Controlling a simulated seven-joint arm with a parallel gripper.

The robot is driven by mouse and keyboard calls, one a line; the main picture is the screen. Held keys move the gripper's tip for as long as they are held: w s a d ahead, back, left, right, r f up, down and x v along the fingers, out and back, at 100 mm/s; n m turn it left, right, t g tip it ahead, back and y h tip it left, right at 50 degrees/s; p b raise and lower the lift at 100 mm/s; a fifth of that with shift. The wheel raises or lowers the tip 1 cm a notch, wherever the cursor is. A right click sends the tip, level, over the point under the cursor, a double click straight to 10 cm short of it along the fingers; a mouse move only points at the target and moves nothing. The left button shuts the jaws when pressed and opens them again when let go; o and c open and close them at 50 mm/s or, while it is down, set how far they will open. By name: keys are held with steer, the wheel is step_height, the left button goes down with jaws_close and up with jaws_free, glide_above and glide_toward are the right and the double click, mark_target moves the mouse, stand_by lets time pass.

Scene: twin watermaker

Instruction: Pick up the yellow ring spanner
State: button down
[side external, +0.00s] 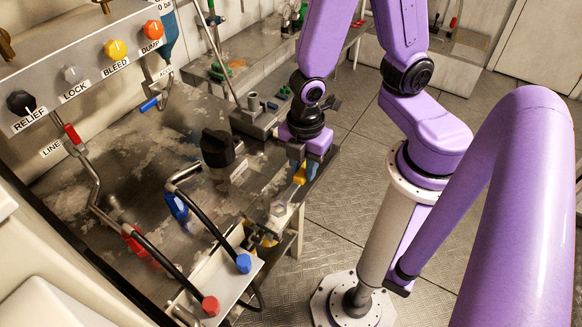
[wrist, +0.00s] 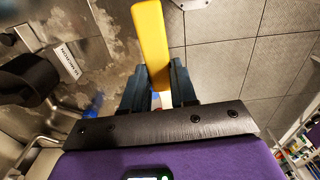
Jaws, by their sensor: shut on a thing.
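The yellow ring spanner (wrist: 150,40) shows in the wrist view as a flat yellow bar running up from between my fingers. My gripper (wrist: 158,78) is shut on it, with one dark blue finger on each side. In the side external view a short yellow part of the spanner (side external: 300,176) shows below my gripper (side external: 297,163), near the right edge of the metal bench. The ring end cannot be made out. I cannot tell whether the spanner touches anything beneath it.
The metal bench (side external: 130,140) holds a black knob (side external: 217,148) left of my gripper. Hoses with a blue end (side external: 243,263) and a red end (side external: 209,305) lie in front. A valve panel (side external: 90,60) stands at the left. Open floor (side external: 345,205) lies right of the bench.

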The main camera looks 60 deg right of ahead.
steer(key=s+d+r, duration=0.2)
steer(key=s, duration=0.3)
steer(key=shift+s+d+r, duration=0.15)
steer(key=shift+s+r, duration=0.1)
steer(key=shift+r, duration=0.1)
steer(key=c, duration=1.6)
jaws_free()
jaws_close()
steer(key=w+a+m, duration=0.2)
steer(key=a, duration=0.2)
steer(key=w+a+f+m, duration=0.1)
steer(key=w+a+m, duration=0.1)
steer(key=a, duration=0.2)
steer(key=w+a+f+m, duration=0.1)
steer(key=w+a, duration=0.2)
steer(key=a, duration=0.1)
steer(key=shift+a+f+m, duration=0.2)
steer(key=shift+a+m, duration=0.05)
steer(key=shift+m, duration=0.15)
steer(key=w+a+f+m, duration=0.2)
steer(key=a+f+m, duration=0.1)
steer(key=a, duration=0.4)
steer(key=w+a+f+m, duration=0.1)
steer(key=a+f+m, duration=0.2)
steer(key=a+f, duration=0.2)
steer(key=shift+w+a+m, duration=0.3)
steer(key=shift+w+a, duration=0.05)
steer(key=shift+a, duration=0.8)
